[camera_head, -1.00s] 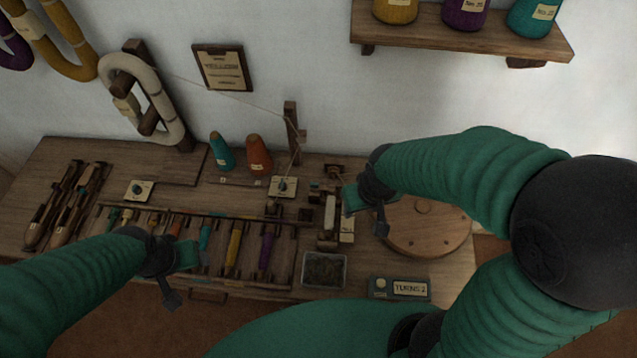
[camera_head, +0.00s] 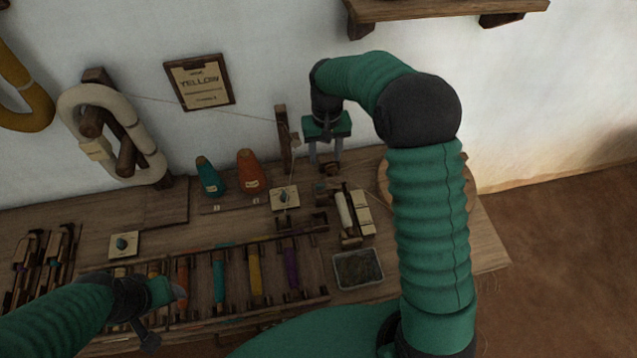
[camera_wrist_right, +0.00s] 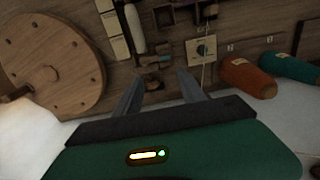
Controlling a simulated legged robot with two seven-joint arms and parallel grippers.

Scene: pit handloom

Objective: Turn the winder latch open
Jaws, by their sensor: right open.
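The winder (camera_head: 344,212), with a pale roller, stands at the right part of the bench; it also shows at the top of the wrist view (camera_wrist_right: 134,28). A small wooden block (camera_head: 327,170) behind it may carry the latch; in the wrist view the block (camera_wrist_right: 152,84) shows just beyond my fingers, but I cannot make out the latch's position. My right gripper (camera_head: 325,160) points down above this block, open and empty; its two fingers straddle the block in the wrist view (camera_wrist_right: 158,77). My left gripper (camera_head: 172,291) hangs over the bobbin rack's left part; its jaws are unclear.
Teal (camera_head: 208,176) and orange (camera_head: 251,171) cones stand left of a wooden post (camera_head: 284,140). A dial plate (camera_head: 284,198) sits beside the winder. A round wooden disc (camera_wrist_right: 48,66) lies right of it. A metal tray (camera_head: 358,268) and bobbin rack (camera_head: 205,275) lie in front.

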